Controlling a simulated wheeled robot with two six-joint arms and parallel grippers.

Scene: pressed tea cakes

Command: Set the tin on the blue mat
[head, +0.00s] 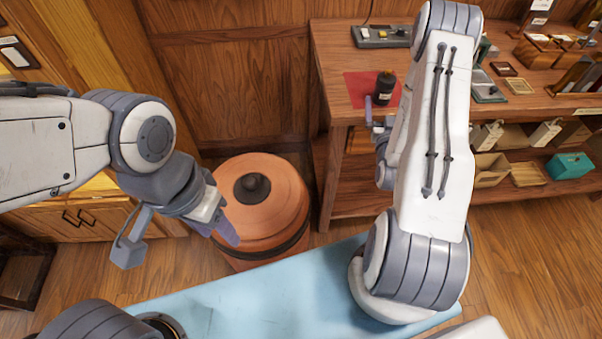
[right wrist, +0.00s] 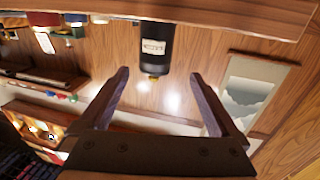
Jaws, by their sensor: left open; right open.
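A black tin (head: 384,90) stands upright on a red mat (head: 360,84) near the left end of the wooden counter. In the right wrist view the tin (right wrist: 154,45), with a pale label, appears upside down beyond the fingertips. My right gripper (right wrist: 159,76) is open and empty, its fingers pointing toward the tin; in the head view it is partly hidden by my arm beside the counter's front edge. My left gripper (head: 225,230) is open and empty, low over the front of a round orange container. I cannot make out a blue mat on the counter.
The orange container (head: 278,210) with a dark knob stands left of the counter (head: 334,70). A grey device (head: 382,36) sits behind the tin. Small boxes and trays crowd the counter's right side. A teal box (head: 570,166) is on the lower shelf.

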